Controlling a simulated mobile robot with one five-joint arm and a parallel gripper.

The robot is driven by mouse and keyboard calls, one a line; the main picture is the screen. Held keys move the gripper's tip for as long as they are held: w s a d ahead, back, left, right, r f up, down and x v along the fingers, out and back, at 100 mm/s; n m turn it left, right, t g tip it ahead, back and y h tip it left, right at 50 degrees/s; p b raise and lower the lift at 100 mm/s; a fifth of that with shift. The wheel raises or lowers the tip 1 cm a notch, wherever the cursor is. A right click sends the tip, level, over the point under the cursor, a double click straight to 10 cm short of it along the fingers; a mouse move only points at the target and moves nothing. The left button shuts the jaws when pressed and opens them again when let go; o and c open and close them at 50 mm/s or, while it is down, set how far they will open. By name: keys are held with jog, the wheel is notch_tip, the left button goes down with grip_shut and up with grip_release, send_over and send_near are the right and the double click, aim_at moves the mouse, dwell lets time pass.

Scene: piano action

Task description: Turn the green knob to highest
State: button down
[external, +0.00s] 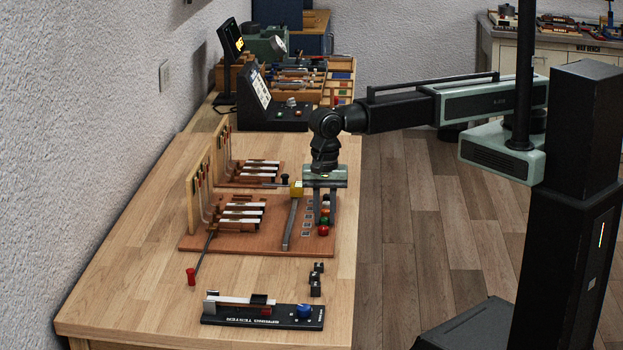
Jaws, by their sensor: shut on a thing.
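The green knob (324,220) is in a short row of coloured knobs at the right end of the brown board (270,245), just behind the red knob (323,231). My gripper (322,219) points straight down over this row. Its two fingers stand on either side of the knobs. It is shut on a knob, which looks to be the green one, though the fingers partly hide the row. The knob's pointer and scale are too small to read.
Piano-action parts (238,213) stand further left. In front are a red-handled tool (191,276), small black blocks (316,279) and a tester with a blue knob (304,310). A black console (272,108) stands behind.

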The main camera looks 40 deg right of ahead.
jog(key=m, duration=0.4)
jog(key=shift+s+m, duration=0.1)
jog(key=shift+m, duration=2.5)
jog(key=c, duration=1.2)
grip_release()
notch_tip(320, 180, up, 8)
jog(key=p, duration=0.8)
jog(key=shift+f, duration=0.15)
